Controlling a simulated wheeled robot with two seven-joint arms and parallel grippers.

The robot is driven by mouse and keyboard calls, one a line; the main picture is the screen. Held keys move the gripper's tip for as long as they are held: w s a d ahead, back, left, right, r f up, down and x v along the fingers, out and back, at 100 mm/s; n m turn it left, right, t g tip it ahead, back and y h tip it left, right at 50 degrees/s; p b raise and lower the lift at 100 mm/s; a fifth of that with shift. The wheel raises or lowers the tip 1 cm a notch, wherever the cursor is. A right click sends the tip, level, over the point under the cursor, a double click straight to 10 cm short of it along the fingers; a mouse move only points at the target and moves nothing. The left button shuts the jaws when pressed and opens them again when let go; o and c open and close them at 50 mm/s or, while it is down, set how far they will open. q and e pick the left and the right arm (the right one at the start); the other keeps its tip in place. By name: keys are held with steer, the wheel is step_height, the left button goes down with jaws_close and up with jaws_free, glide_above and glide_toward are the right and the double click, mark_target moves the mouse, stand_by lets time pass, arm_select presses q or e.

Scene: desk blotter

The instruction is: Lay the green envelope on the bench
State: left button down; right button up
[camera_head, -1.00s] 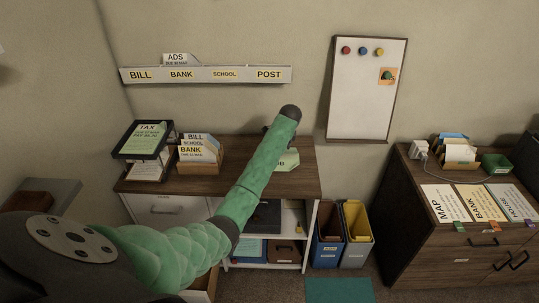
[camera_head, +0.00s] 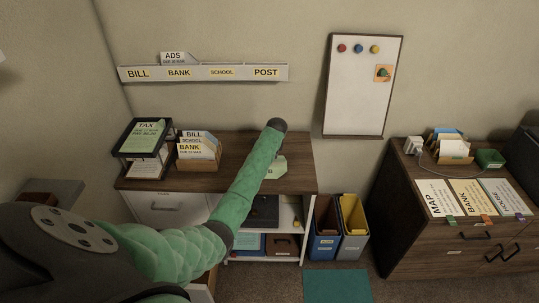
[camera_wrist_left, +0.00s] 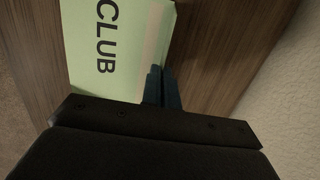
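The green envelope is marked CLUB and shows close up in the left wrist view (camera_wrist_left: 115,50). In the head view part of it (camera_head: 279,170) shows beside my forearm, over the dark wooden bench top (camera_head: 300,150). My left gripper (camera_wrist_left: 163,72) has its two fingers close together at the envelope's edge and appears shut on it. The envelope's face is turned up toward the wrist camera. I cannot tell whether it touches the wood. In the head view my left arm hides the gripper's fingers. My right gripper is not in view.
A two-level tray (camera_head: 145,150) and a wooden sorter (camera_head: 198,153) with labelled cards stand at the bench's left. A wall rail (camera_head: 205,73) is above. The bench top's right end looks clear.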

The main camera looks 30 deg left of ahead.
arm_select(q)
steer(key=c, duration=1.7)
jaws_free()
